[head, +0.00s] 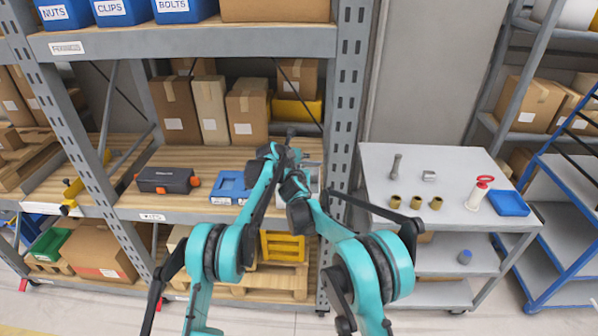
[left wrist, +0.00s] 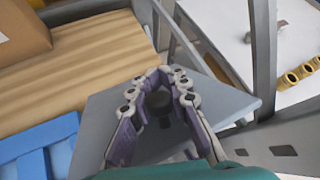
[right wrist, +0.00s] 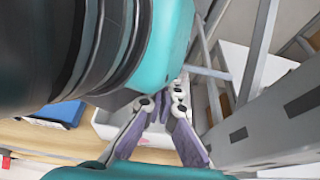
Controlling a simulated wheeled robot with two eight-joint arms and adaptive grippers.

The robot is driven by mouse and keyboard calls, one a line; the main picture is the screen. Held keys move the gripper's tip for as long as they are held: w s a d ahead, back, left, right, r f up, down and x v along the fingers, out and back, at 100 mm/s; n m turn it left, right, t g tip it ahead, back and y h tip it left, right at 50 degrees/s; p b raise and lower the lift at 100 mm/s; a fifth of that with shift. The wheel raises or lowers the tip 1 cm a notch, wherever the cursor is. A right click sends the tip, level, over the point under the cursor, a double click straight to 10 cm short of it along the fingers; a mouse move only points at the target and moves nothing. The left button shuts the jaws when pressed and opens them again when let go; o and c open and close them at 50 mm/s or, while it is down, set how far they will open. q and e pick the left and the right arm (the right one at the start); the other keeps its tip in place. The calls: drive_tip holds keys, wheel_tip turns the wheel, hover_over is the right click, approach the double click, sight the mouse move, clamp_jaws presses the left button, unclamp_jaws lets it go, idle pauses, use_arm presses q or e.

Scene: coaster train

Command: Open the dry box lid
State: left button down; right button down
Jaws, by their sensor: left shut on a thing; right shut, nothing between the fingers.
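A grey-blue lid (left wrist: 105,115) with a dark round knob (left wrist: 158,103) fills the middle of the left wrist view. My left gripper (left wrist: 160,74) is shut on the knob, and the lid looks tilted in that view. A white box (right wrist: 103,122) with its inside partly visible shows in the right wrist view, on the wooden shelf. My right gripper (right wrist: 172,86) is shut and empty close to the box. In the head view my crossing arms hide most of the box and lid.
A grey upright post (head: 345,120) rises close on the right.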

use_arm(q)
drive_tip(key=c, duration=1.6)
unclamp_jaws()
drive_tip(key=shift+s+d+f, duration=0.1)
drive_tip(key=shift+s+f, duration=0.05)
drive_tip(key=shift+f, duration=0.1)
drive_tip(key=shift+o, duration=0.6)
drive_tip(key=shift+s+r, duration=0.1)
